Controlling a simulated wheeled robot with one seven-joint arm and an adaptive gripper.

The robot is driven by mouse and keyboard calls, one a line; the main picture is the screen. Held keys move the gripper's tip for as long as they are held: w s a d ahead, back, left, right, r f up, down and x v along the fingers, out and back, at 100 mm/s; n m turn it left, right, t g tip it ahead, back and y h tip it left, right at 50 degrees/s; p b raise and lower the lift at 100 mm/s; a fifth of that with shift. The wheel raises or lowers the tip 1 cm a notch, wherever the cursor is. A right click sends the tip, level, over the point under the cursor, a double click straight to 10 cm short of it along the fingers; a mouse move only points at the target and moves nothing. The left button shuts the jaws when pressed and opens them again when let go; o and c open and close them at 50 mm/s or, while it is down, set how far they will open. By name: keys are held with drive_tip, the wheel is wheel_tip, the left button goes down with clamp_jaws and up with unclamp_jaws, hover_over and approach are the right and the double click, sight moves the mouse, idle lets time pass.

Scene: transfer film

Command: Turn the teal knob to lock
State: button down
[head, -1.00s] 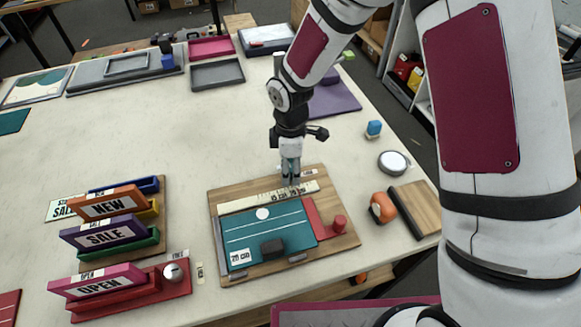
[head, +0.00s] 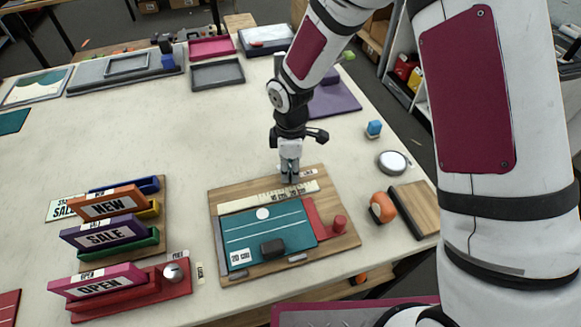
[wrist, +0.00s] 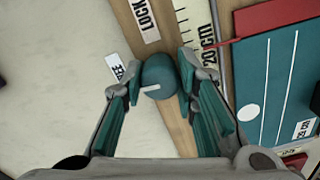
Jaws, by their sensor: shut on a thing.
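The teal knob (wrist: 158,78) is round with a white pointer line and sits on the wooden board (wrist: 184,128) in the wrist view. A LOCK label (wrist: 145,18) is above it and a second label (wrist: 122,69), partly covered, ending in "EE", is at its left. The white line points left and slightly down, towards neither label's middle. My gripper (wrist: 156,80) has one finger on each side of the knob and is shut on it. In the head view my gripper (head: 290,172) is at the board's far edge and hides the knob.
Next to the knob lies a white ruler strip (head: 260,198) and a teal panel (head: 270,232) with a red block (head: 322,218) beside it. An orange roll (head: 382,208) stands right of the board. Sign holders (head: 110,235) stand at left. The table's middle is clear.

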drive_tip(key=m, duration=0.8)
drive_tip(key=shift+m, duration=0.3)
drive_tip(key=m, duration=0.4)
drive_tip(key=shift+m+p, duration=0.3)
drive_tip(key=shift+p, duration=0.1)
drive_tip(key=shift+m+p, duration=0.35)
drive_tip(key=shift+m, duration=1.65)
drive_tip(key=c, duration=1.3)
unclamp_jaws()
